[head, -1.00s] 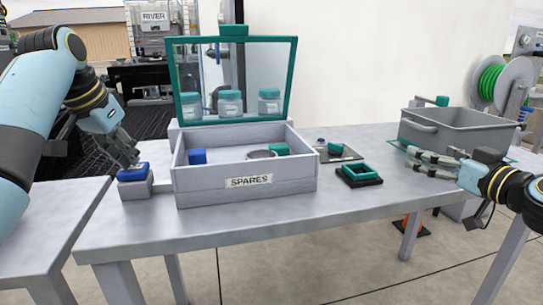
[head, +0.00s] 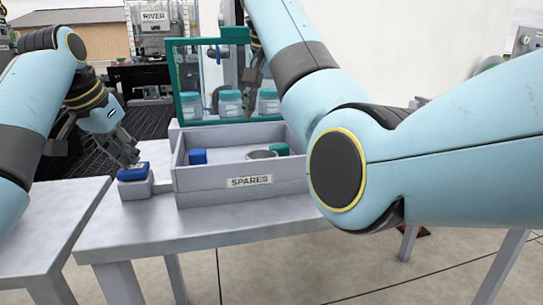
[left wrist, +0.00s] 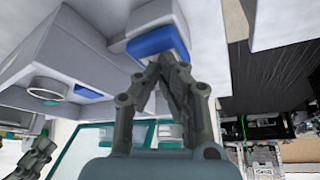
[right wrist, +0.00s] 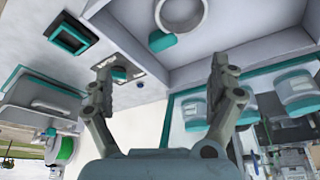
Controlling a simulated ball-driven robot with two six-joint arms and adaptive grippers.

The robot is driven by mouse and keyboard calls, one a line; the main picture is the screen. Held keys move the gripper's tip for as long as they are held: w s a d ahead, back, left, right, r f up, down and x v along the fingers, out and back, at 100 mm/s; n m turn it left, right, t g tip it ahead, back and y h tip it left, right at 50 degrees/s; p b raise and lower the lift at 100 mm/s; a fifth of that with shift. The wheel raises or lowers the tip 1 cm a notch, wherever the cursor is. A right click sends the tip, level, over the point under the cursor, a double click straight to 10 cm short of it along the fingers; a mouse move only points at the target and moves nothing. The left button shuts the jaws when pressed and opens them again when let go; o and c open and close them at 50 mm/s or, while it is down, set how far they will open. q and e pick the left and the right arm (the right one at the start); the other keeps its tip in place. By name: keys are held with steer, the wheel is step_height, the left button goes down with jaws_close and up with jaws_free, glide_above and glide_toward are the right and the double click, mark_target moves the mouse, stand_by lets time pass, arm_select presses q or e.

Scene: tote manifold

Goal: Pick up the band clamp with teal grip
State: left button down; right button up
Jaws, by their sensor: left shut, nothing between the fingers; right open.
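The band clamp, a pale ring (head: 262,155) with a teal grip (head: 281,148), lies inside the grey SPARES bin (head: 222,190), toward its right side. In the right wrist view its ring (right wrist: 181,12) and teal grip (right wrist: 162,41) show near the top, beyond my fingertips. My right gripper (right wrist: 160,73) is open and empty, apart from the clamp. In the head view it is partly hidden behind my right arm, high near the teal-framed clear panel. My left gripper (head: 133,161) is shut and empty beside a blue-topped grey block (head: 134,174), also in the left wrist view (left wrist: 158,42).
A blue block (head: 197,156) sits in the bin's left part. The teal-framed panel (head: 180,80) stands upright behind the bin, with jars (head: 229,103) seen through it. A teal square frame (right wrist: 73,35) and a grey tote (right wrist: 40,100) show in the right wrist view.

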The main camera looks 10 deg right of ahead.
arm_select(q)
steer(key=shift+f, duration=0.1)
arm_select(e)
steer(key=s+a+r+n, duration=0.1)
steer(key=a+r, duration=0.1)
steer(key=a, duration=0.2)
glide_toward(262, 150)
steer(key=f, duration=0.2)
steer(key=s+f, duration=0.1)
steer(key=shift+d+n+g+y, duration=0.3)
steer(key=shift+g+y, duration=0.1)
steer(key=x, duration=0.6)
steer(key=shift+w+r, duration=0.1)
steer(key=shift+w, duration=0.05)
steer(key=c, duration=1.3)
step_height(262, 150, up, 13)
